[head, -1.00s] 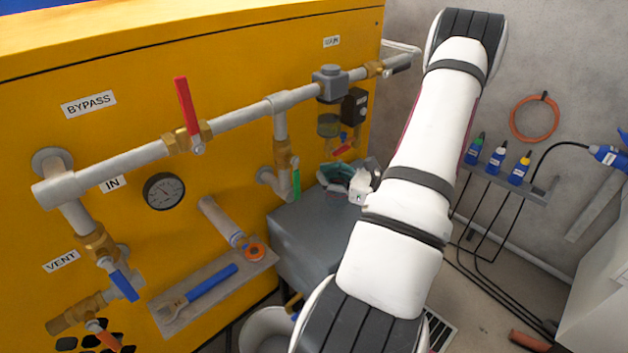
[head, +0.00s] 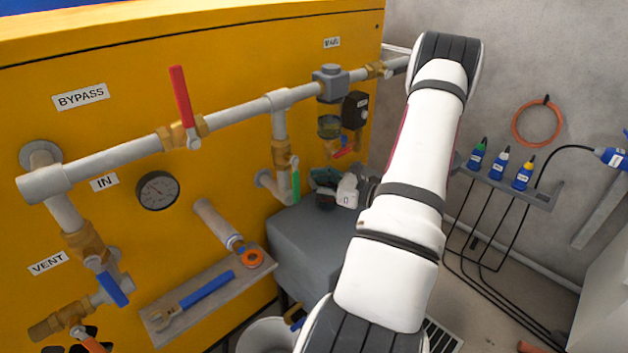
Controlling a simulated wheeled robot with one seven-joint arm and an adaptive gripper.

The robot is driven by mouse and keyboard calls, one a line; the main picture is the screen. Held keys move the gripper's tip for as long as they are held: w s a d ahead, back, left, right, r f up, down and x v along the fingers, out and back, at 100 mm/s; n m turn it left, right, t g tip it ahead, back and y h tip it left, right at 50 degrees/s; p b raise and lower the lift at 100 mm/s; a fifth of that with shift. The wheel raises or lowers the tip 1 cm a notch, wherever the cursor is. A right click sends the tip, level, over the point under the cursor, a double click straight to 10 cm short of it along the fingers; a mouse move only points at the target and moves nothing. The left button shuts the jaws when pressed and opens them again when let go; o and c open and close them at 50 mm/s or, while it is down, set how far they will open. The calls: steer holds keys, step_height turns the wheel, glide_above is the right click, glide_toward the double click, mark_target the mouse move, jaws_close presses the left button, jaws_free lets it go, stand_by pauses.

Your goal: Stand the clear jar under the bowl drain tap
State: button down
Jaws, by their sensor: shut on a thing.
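The filter bowl (head: 329,125) hangs under a grey housing on the pipe. A small tap with a red lever (head: 344,152) is below it, beside a black box. My gripper (head: 324,190) is low over the grey block's top, below and slightly left of this tap, with its white body to the right. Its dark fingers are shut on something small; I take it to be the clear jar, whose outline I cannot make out. Whether its base touches the block is not clear.
The grey block (head: 309,244) stands against the yellow panel (head: 215,70). A green-handled valve (head: 295,180) hangs just left of my gripper. A shelf with a blue wrench (head: 210,292) is at lower left.

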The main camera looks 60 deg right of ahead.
steer(key=shift+f, duration=0.15)
steer(key=c, duration=0.8)
jaws_free()
steer(key=shift+r, duration=0.2)
steer(key=s+p, duration=0.1)
steer(key=s, duration=0.3)
steer(key=s+p, duration=0.1)
steer(key=s, duration=0.3)
steer(key=s+d+p, duration=0.1)
steer(key=s, duration=0.3)
